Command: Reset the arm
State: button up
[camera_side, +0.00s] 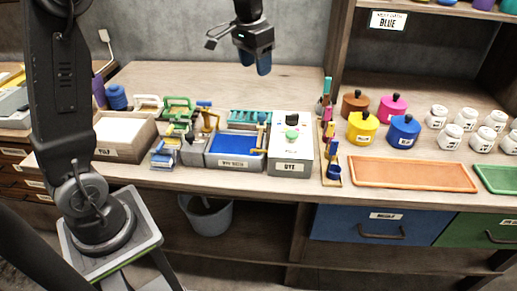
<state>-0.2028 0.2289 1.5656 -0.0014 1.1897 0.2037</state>
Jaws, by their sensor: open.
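My gripper (256,68) hangs at the top middle of the side view, with blue fingertips pointing down. It is open and holds nothing that I can see. It is high above the back part of the wooden bench (290,79), apart from everything on it. My own arm stands at the left of the picture, on a grey base in front of the bench.
On the bench stand a pulp box (103,152), a blue basin (222,157), a grey box with a green knob (303,170), coloured pots (362,130), white jars (462,117) and an orange tray (400,184). A shelf upright (344,45) rises right of my gripper. The back bench is clear.

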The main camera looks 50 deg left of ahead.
jog(key=s+d+f+t, duration=0.1)
jog(key=s+d, duration=0.3)
jog(key=s, duration=0.8)
jog(key=s+d+f+t, duration=0.1)
jog(key=s+d, duration=0.4)
jog(key=s, duration=0.7)
jog(key=shift+s+t, duration=0.15)
jog(key=shift+t, duration=0.75)
